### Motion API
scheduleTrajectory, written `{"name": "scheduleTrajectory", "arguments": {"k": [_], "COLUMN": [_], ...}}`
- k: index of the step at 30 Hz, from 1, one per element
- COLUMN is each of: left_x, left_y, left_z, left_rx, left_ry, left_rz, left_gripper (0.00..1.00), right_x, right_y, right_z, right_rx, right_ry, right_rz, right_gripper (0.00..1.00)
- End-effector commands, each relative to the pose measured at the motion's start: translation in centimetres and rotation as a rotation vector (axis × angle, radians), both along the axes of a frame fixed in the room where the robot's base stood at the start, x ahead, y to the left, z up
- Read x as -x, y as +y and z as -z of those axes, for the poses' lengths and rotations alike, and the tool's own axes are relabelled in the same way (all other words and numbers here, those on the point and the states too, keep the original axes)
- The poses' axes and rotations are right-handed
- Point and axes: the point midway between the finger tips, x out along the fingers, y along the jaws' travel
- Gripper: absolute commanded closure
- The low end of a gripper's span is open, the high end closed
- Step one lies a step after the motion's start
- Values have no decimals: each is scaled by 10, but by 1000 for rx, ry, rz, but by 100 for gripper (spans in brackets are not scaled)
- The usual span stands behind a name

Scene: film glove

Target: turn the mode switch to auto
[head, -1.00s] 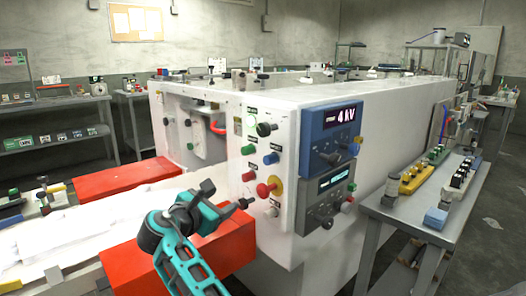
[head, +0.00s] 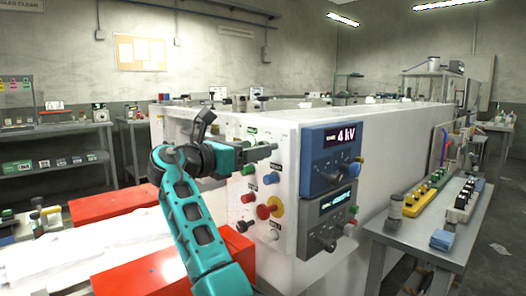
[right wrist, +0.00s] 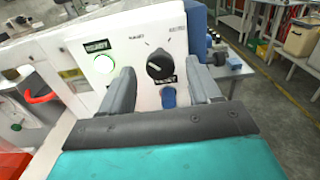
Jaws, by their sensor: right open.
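The mode switch, a round black knob (right wrist: 160,65), sits on the white panel face in the right wrist view, with small tick marks above it. I cannot read its setting. In the head view my right gripper covers most or all of it. My right gripper (head: 266,151) is open and points at the panel at knob height. In the right wrist view its two grey fingers (right wrist: 163,86) stand apart, one to each side below the knob; I cannot tell if they touch it. My left gripper is not in view.
A blue button (right wrist: 168,97) lies just below the knob, and a white lamp (right wrist: 104,64) to its left. A red emergency button (head: 267,210) is lower on the panel. A blue display unit (head: 331,158) is to the right. Red blocks (head: 110,203) stand at left.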

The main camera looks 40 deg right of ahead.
Motion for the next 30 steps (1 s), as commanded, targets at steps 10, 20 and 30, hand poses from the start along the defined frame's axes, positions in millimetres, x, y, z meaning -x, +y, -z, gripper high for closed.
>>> {"name": "scheduleTrajectory", "arguments": {"k": [10, 20, 30], "left_x": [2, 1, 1], "left_y": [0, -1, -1], "left_z": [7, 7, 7], "left_rx": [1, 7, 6], "left_ry": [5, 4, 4], "left_rz": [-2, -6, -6], "left_gripper": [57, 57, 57], "right_x": [-3, -3, -3], "right_y": [-38, -39, -39], "right_z": [0, 0, 0], "right_rx": [0, 0, 0], "right_ry": [0, 0, 0], "right_rz": [-2, -2, -2], "right_gripper": [38, 42, 74]}}
